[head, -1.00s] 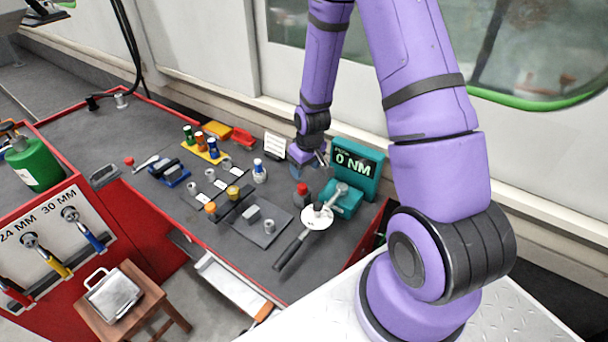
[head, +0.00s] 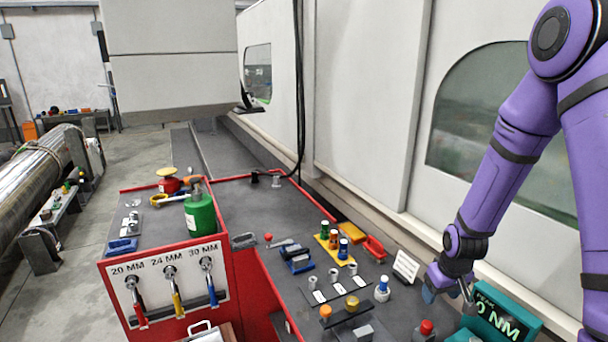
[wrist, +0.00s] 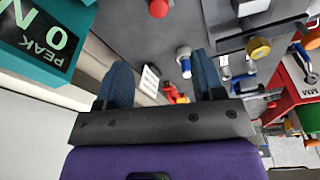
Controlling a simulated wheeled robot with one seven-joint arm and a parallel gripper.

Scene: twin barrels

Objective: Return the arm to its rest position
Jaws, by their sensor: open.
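My purple arm (head: 515,165) reaches down at the right of the head view, its upper part cut off by the frame. My gripper (head: 447,292) hangs over the far side of the grey bench, just left of the teal torque display (head: 500,318). In the wrist view the two blue fingers of my gripper (wrist: 163,80) stand wide apart with nothing between them. The teal display (wrist: 40,45) is at the upper left there. A white bottle with a blue band (wrist: 184,62) shows beyond the fingers.
The bench (head: 235,205) has red edges. It carries a green bottle (head: 200,212), a white card (head: 406,266), a red-capped item (head: 426,328), a yellow tray (head: 330,245) and several small sockets. The wall (head: 385,100) stands close behind my arm.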

